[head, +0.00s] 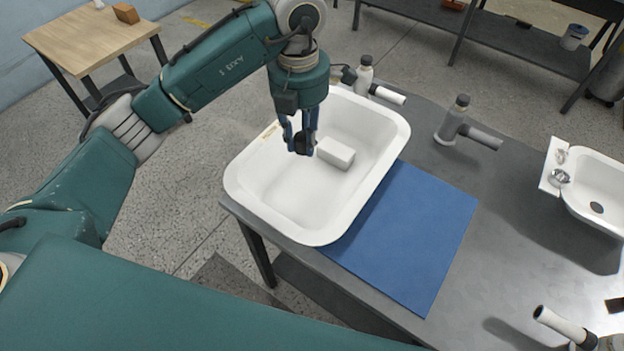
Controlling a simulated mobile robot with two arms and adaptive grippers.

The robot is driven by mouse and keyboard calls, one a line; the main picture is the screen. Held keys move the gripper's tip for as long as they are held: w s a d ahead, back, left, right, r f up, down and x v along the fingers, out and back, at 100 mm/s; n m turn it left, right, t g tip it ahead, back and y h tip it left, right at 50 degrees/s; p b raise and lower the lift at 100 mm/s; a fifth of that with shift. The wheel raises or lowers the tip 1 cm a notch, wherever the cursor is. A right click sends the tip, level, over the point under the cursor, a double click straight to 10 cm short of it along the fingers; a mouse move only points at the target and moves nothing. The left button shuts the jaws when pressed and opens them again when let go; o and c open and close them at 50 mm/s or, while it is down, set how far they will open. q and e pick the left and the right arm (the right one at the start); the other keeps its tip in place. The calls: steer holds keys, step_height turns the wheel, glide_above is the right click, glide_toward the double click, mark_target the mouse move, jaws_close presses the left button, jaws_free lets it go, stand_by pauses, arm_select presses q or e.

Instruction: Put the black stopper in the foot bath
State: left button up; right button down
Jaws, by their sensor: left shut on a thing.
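The foot bath (382,176) is a white, rounded rectangular basin on the grey table. The stopper appears to be above the basin floor, just left of the white block; the exact height is hard to tell. The gripper partly hides the stopper. My right gripper is not in view.
A blue mat (425,235) lies right of the basin on the grey table (500,230). A smaller white basin (600,185) with a drain sits at the right. A wooden side table (85,45) stands at the far left.

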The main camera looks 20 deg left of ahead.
arm_select(q)
steer(key=p, duration=0.2)
glide_above(304, 196)
step_height(304, 196, down, 14)
steer(key=shift+r, duration=0.15)
step_height(304, 196, down, 4)
steer(key=shift+f, duration=0.2)
steer(key=o, duration=1)
